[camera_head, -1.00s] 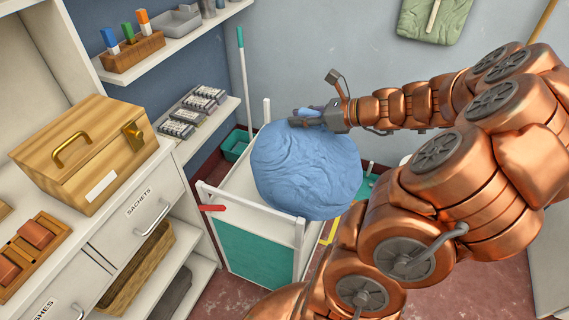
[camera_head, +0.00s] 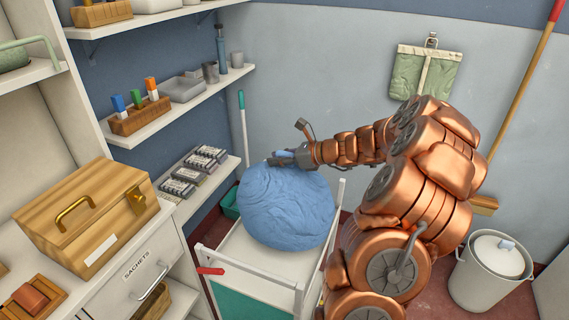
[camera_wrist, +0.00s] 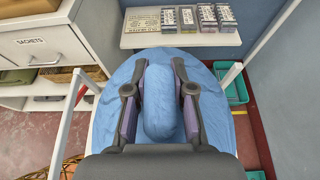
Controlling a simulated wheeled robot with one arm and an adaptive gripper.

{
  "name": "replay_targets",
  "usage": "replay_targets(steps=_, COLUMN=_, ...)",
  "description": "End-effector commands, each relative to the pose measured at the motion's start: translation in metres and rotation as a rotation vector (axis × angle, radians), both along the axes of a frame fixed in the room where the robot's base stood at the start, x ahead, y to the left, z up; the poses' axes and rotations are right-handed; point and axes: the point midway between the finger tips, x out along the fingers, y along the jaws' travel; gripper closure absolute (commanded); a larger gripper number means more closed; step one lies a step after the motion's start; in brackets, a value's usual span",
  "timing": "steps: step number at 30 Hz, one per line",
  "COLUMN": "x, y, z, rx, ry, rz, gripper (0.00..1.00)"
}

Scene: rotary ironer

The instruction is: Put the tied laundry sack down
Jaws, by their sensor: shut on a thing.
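The tied laundry sack (camera_head: 287,207) is a large, round, blue bundle in the head view. It sits over the white top of a cart (camera_head: 262,264); I cannot tell whether it rests on that top or hangs just above it. My gripper (camera_head: 284,158) is at the sack's top, coming from the right. In the wrist view my gripper (camera_wrist: 160,100) is shut on the sack's gathered neck (camera_wrist: 163,104), one finger on each side. The sack's wide body (camera_wrist: 110,105) spreads below the fingers. The sack's underside is hidden.
A wooden box (camera_head: 88,215) stands on the drawer unit at left. Shelves with small packets (camera_head: 195,172) and marker pens (camera_head: 137,103) are behind. The cart has upright posts and a red handle (camera_head: 210,270). A lidded white bin (camera_head: 491,270) stands at right.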

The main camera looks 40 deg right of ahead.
Motion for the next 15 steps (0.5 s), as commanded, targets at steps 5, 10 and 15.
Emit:
replay_targets(steps=5, x=0.017, y=-0.004, z=0.0, rx=0.0, ry=-0.001, rz=-0.001, gripper=1.0)
replay_targets(steps=10, x=0.021, y=-0.005, z=-0.001, rx=0.002, ry=-0.002, rz=-0.002, gripper=1.0)
replay_targets(steps=15, x=0.021, y=-0.005, z=-0.015, rx=0.003, ry=-0.002, rz=-0.002, gripper=1.0)
